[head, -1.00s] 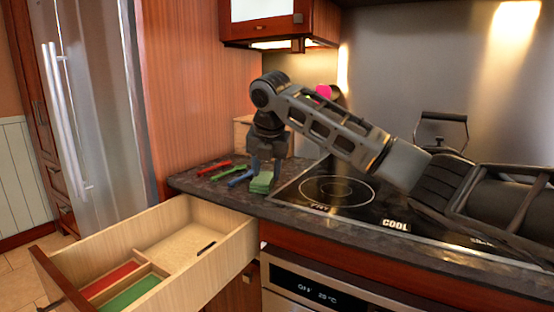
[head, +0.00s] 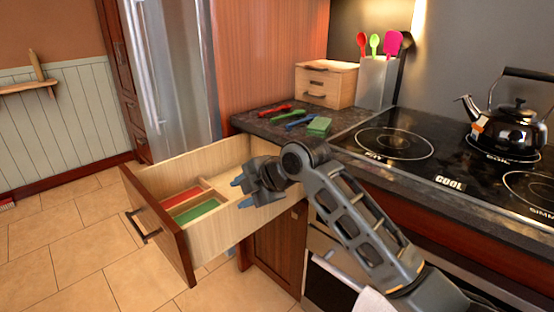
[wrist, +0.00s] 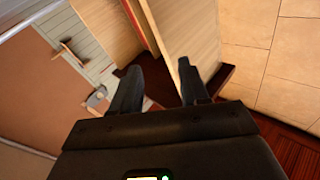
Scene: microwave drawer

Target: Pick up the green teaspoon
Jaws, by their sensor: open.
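The green teaspoon (head: 287,115) lies on the dark counter in the head view, between a red utensil (head: 275,111) and a blue utensil (head: 299,121). It is small there, and it does not show in the wrist view. My gripper (head: 243,192) is open and empty, at the open drawer near its right wall, lower than the counter and in front of the spoon. In the wrist view the two fingers of my gripper (wrist: 158,68) stand apart with nothing between them.
The open drawer (head: 218,232) has red (head: 181,196) and green (head: 196,212) compartments. A green block (head: 319,125) lies right of the utensils. A wooden box (head: 326,85), a utensil holder (head: 376,80) and a kettle (head: 507,130) stand farther back. Floor at left is clear.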

